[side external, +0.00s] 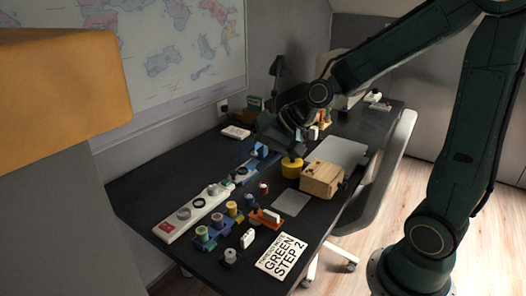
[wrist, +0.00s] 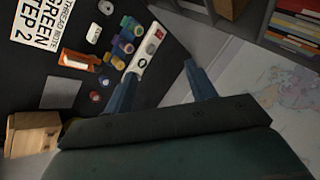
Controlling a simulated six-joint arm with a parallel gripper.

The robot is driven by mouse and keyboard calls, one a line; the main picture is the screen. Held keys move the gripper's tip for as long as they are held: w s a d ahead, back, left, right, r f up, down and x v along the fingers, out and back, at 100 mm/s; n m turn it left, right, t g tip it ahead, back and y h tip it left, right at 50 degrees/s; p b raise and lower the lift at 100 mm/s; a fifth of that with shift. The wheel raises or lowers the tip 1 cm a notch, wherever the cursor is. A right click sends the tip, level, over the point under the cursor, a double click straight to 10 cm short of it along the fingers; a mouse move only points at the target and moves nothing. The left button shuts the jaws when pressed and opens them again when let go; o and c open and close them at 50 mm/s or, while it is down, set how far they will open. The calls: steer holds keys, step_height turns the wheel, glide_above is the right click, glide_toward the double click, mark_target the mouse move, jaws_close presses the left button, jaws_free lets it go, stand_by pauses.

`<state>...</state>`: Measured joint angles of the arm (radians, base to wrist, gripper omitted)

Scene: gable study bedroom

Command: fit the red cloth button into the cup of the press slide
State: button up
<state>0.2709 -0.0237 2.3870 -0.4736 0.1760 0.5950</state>
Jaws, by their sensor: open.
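The press slide (side external: 167,235) is a long white strip along the left of the dark desk, with dark rings and a red label on it. It also shows in the wrist view (wrist: 157,40), partly behind one finger. I cannot clearly make out which ring is the cup. A small round red piece (wrist: 95,96), likely the red cloth button, lies left of my fingers in the wrist view. It seems to be the small red piece (side external: 263,189) in the side view. My gripper (side external: 250,162) is open above the slide's far end, with nothing between its fingers (wrist: 161,69).
A rack of colored spools (side external: 205,243) stands beside the slide. An orange holder (side external: 265,219), a yellow round container (side external: 291,168), a wooden box (side external: 322,179), a grey pad (side external: 291,203) and a printed card (side external: 283,257) lie nearby. A wall rises behind the desk.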

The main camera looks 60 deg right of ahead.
steer(key=w+d+f+m+t+y, duration=0.1)
steer(key=w+d+f+m+t, duration=0.15)
steer(key=w+f+m, duration=0.45)
steer(key=m+t+h, duration=0.3)
steer(key=m+h, duration=0.6)
steer(key=m, duration=1.6)
glide_toward(264, 187)
steer(key=shift+w+d+f, duration=0.25)
steer(key=shift+w+d, duration=0.15)
steer(key=shift+w, duration=0.05)
steer(key=shift+w+d+f+y, duration=0.1)
steer(key=shift+w+f+y, duration=0.05)
steer(key=shift+w, duration=0.25)
steer(key=shift+w+d+f+y, duration=0.1)
steer(key=shift+w+f+y, duration=0.1)
steer(key=shift+w, duration=0.2)
steer(key=shift+w, duration=0.15)
steer(key=shift+x, duration=2.7)
